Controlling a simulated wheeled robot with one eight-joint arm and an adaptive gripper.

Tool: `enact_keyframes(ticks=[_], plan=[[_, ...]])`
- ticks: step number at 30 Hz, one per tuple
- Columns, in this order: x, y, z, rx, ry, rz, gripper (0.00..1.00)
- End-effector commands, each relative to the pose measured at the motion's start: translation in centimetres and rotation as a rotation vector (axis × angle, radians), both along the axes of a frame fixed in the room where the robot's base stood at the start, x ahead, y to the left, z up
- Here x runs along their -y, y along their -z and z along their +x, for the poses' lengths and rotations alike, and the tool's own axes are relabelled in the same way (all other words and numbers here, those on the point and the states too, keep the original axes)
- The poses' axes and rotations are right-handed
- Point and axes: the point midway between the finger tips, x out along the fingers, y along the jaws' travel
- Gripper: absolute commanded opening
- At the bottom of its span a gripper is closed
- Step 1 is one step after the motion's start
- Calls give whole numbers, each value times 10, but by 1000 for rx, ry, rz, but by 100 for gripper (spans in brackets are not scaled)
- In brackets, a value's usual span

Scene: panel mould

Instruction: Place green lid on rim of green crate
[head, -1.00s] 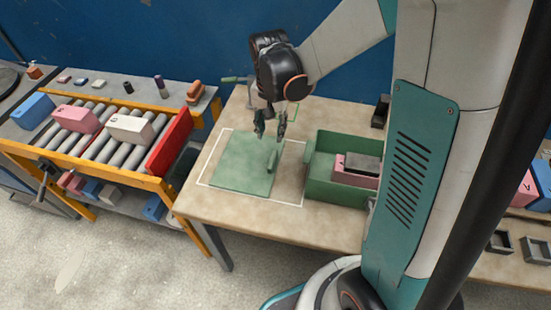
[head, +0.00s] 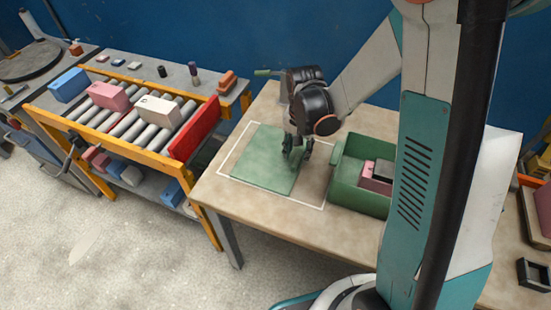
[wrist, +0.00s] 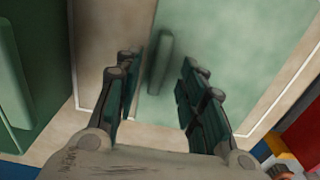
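The green lid (head: 258,165) lies flat on the table inside a white outlined rectangle, and its raised handle bar (wrist: 161,62) shows in the wrist view. My gripper (head: 300,155) is low over the lid's right side, pointing down. In the wrist view my gripper (wrist: 160,85) has its fingers spread, with the handle in the gap between them and no contact visible. The open green crate (head: 349,192) stands right of the lid and holds a pink block (head: 377,180) and a dark block. My arm hides part of the crate.
The wooden table (head: 262,215) has clear room in front of the lid. A roller conveyor with boxes and a red panel (head: 195,128) stands to the left. A blue wall (head: 200,35) is behind.

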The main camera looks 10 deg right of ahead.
Motion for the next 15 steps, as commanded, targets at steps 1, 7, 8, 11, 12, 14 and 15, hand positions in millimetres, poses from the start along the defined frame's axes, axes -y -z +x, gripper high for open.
enact_keyframes(ticks=[1,7,8,11,12,14,15], plan=[[1,12,0,0,0,0,37],[1,32,0,0,0,0,37],[1,32,0,0,0,0,37],[1,31,-1,0,0,0,37],[1,31,-1,0,0,0,37],[1,31,-1,0,0,0,30],[1,31,-1,0,0,0,21]])
